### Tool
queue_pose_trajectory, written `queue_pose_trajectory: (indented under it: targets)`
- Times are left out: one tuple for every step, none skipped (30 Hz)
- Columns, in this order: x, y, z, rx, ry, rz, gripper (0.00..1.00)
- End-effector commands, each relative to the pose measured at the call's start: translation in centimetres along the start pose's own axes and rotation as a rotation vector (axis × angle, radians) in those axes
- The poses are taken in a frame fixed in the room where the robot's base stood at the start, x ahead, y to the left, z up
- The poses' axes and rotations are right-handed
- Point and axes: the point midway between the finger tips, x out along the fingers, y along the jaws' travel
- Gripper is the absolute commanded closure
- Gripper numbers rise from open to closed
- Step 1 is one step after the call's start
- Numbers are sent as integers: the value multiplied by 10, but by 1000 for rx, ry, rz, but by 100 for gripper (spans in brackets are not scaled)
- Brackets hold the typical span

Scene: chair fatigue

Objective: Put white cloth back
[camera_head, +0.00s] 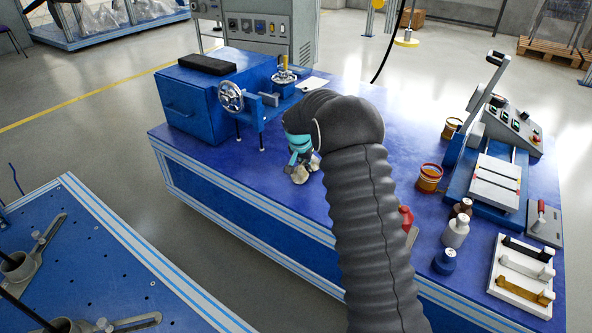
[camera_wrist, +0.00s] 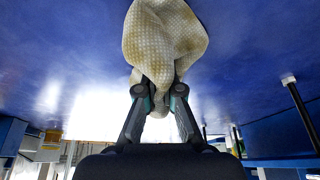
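The white cloth (camera_wrist: 163,40) is crumpled, with a dimpled weave and yellowish stains. In the wrist view it bunches between and beyond the fingertips of my gripper (camera_wrist: 159,92), which is shut on it. In the head view my gripper (camera_head: 299,162) points down over the blue table, partly hidden by my arm, and a small beige part of the cloth (camera_head: 300,174) shows at its fingers. I cannot tell whether the cloth touches the tabletop.
The blue table (camera_head: 240,180) holds a blue machine with a handwheel (camera_head: 231,96) at left. At right stand an orange can (camera_head: 429,178), a white bottle (camera_head: 455,232), a dark blue bottle (camera_head: 444,262), a white rack (camera_head: 522,276) and a lever device (camera_head: 497,180). A red item (camera_head: 405,217) is beside my arm.

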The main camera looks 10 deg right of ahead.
Motion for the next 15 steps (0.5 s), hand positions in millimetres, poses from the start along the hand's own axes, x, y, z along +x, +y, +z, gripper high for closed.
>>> queue_pose_trajectory:
  targets:
    - [0, 0, 0, 0, 0, 0, 100]
    - [0, 0, 0, 0, 0, 0, 88]
    - [0, 0, 0, 0, 0, 0, 78]
    - [0, 0, 0, 0, 0, 0, 70]
    - [0, 0, 0, 0, 0, 0, 63]
    - [0, 0, 0, 0, 0, 0, 53]
    - [0, 0, 0, 0, 0, 0, 48]
    - [0, 0, 0, 0, 0, 0, 48]
    - [0, 0, 0, 0, 0, 0, 48]
    - [0, 0, 0, 0, 0, 0, 48]
    - [0, 0, 0, 0, 0, 0, 48]
    - [0, 0, 0, 0, 0, 0, 48]
    - [0, 0, 0, 0, 0, 0, 48]
    - [0, 0, 0, 0, 0, 0, 48]
    - [0, 0, 0, 0, 0, 0, 48]
